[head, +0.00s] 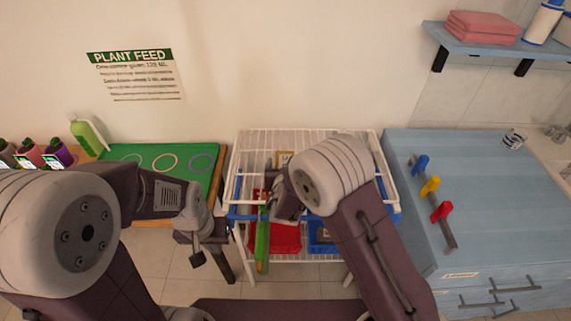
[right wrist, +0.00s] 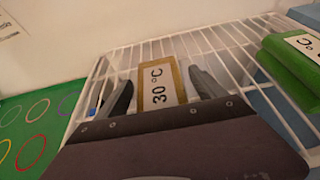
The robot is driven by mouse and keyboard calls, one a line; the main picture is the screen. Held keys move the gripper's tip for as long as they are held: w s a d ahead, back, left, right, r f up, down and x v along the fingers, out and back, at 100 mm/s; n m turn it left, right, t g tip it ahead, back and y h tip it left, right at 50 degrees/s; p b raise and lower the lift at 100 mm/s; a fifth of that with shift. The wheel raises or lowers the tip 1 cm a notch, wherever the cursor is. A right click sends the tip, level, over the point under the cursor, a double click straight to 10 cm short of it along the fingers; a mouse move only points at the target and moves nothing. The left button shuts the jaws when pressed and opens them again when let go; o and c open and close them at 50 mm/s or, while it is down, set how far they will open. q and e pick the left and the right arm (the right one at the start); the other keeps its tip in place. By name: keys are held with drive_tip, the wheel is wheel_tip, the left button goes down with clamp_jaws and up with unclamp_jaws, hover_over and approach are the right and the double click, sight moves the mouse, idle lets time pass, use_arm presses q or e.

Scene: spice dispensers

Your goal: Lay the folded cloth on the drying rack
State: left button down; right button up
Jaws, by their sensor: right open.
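The white wire drying rack (head: 240,150) stands in the middle, and its wires show in the right wrist view (right wrist: 215,45). My right gripper (head: 272,200) is over the rack; in its wrist view (right wrist: 158,90) the fingers are apart, either side of a gold-edged "30 °C" label (right wrist: 158,84). I cannot tell whether they touch it. A green folded cloth (right wrist: 292,62) with a white label is at the right edge of that view; my arm may hide it in the head view. My left gripper (head: 197,252) hangs left of the rack, its jaws unclear.
A red bin (head: 288,240) and a blue bin (head: 320,240) sit low inside the rack. A narrow green thing (head: 262,245) is at its front. A blue counter (head: 480,190) is right, a green mat (head: 150,160) left. Folded pink cloths (head: 483,25) lie on a wall shelf.

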drive_tip(key=shift+r+p, duration=0.3)
drive_tip(key=shift+p, duration=0.05)
drive_tip(key=b+v, duration=0.1)
drive_tip(key=v, duration=1.1)
drive_tip(key=shift+f, duration=0.1)
